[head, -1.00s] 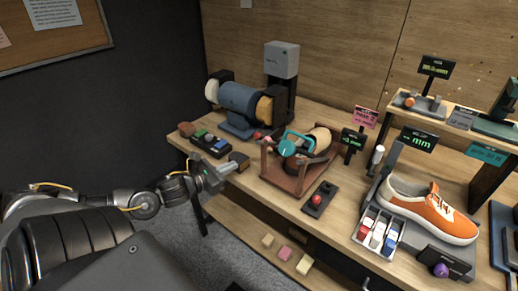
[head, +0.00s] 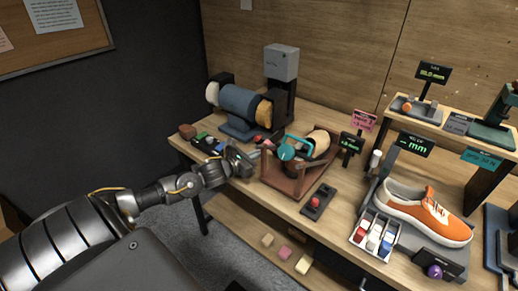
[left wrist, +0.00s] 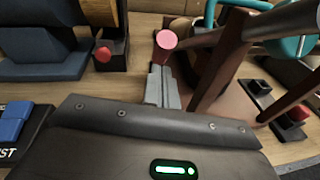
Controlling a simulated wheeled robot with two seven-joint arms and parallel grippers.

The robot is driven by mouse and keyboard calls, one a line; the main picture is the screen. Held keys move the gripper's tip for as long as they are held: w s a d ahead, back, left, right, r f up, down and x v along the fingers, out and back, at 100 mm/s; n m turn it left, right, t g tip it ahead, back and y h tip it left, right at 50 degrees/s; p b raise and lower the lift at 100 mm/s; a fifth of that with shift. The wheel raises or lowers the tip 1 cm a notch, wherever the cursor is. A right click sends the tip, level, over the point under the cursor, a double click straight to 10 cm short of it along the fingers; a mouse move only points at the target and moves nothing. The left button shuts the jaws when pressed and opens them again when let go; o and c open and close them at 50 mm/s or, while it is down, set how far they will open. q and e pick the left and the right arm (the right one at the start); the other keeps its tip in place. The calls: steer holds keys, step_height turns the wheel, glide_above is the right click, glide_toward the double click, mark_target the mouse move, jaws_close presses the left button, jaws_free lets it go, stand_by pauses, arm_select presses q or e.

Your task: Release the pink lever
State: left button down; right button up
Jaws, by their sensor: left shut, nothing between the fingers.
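The pink lever end (left wrist: 166,39) shows in the left wrist view as a round pink cap on a bar that runs right to the dark red-brown wooden stand (left wrist: 222,70). In the head view this stand (head: 290,187) sits mid-bench and holds a teal clamp-like part (head: 287,151). My left gripper (left wrist: 161,75) is shut and empty. Its grey fingertips appear just below the pink cap in the wrist view; I cannot tell whether they touch it. In the head view my left gripper (head: 252,158) is at the stand's left side. My right gripper is not in view.
A blue polishing machine (head: 243,105) stands behind, with a red button (left wrist: 103,54) on a black box. A black button panel (head: 207,143) is left of the gripper. Another red button (head: 315,202) is right of the stand. An orange sneaker (head: 425,212) stands farther right.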

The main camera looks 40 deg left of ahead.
arm_select(q)
steer(key=shift+w+d+r, duration=0.1)
steer(key=shift+w+r, duration=0.25)
steer(key=shift+w, duration=0.1)
steer(key=shift+w+r, duration=0.5)
steer(key=shift+r, duration=0.15)
steer(key=shift+s, duration=0.1)
